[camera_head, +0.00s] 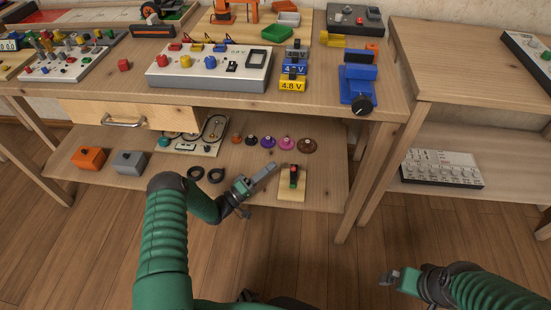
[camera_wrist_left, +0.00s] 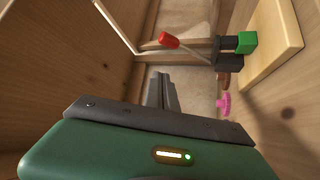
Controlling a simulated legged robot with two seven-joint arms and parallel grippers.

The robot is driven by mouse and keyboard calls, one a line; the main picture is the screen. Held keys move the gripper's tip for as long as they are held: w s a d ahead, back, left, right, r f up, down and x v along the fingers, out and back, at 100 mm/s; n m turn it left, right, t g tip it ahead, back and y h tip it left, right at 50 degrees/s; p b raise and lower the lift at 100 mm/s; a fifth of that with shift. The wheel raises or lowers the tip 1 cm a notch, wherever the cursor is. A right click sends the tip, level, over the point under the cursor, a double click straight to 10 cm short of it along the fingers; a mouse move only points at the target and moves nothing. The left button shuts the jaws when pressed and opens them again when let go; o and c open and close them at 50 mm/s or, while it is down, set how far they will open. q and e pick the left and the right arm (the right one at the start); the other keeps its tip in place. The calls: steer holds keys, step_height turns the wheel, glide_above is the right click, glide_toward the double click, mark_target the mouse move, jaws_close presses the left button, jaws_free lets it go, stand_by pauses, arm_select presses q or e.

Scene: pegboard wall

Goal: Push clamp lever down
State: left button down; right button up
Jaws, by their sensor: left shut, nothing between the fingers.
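The toggle clamp (camera_head: 293,179) is mounted on a small wooden board (camera_head: 291,196) on the lower shelf. It has a dark body, a green block and a red-tipped lever. In the left wrist view the red lever tip (camera_wrist_left: 168,41) stands out from the board (camera_wrist_left: 275,40), with the lever raised at a slant. The green block (camera_wrist_left: 246,42) sits beside the dark body. My left gripper (camera_head: 273,167) is shut and empty, just left of the clamp. Its fingers (camera_wrist_left: 161,90) show apart from the lever. My right gripper (camera_head: 388,279) is at lower right, away from the clamp; its jaws are unclear.
The table edge (camera_head: 230,103) and drawer (camera_head: 125,117) overhang the lower shelf (camera_head: 225,190). Several coloured round knobs (camera_head: 268,141) stand behind the clamp. Two black rings (camera_head: 205,175) and orange and grey boxes (camera_head: 129,161) lie to the left.

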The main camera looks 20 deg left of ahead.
arm_select(q)
step_height(320, 180, down, 2)
steer(key=s+a, duration=0.3)
steer(key=w+d+r+m+g+y+p, duration=0.2)
steer(key=w+r+m+g+y, duration=0.25)
steer(key=w, duration=0.45)
steer(key=s+r+g+y+p, duration=0.1)
steer(key=s+r+g+y, duration=0.2)
steer(key=r+y, duration=0.25)
steer(key=s+d+r+m+g+y+p, duration=0.15)
steer(key=s+d+r+g, duration=0.25)
steer(key=s, duration=1.1)
steer(key=s+d+r+m+g+h+p, duration=0.15)
steer(key=s+d+r+g, duration=0.25)
steer(key=s, duration=1)
step_height(320, 180, up, 37)
steer(key=y+p, duration=0.1)
steer(key=p, duration=3.6)
steer(key=shift+w+r+m, duration=0.2)
steer(key=shift+m, duration=0.15)
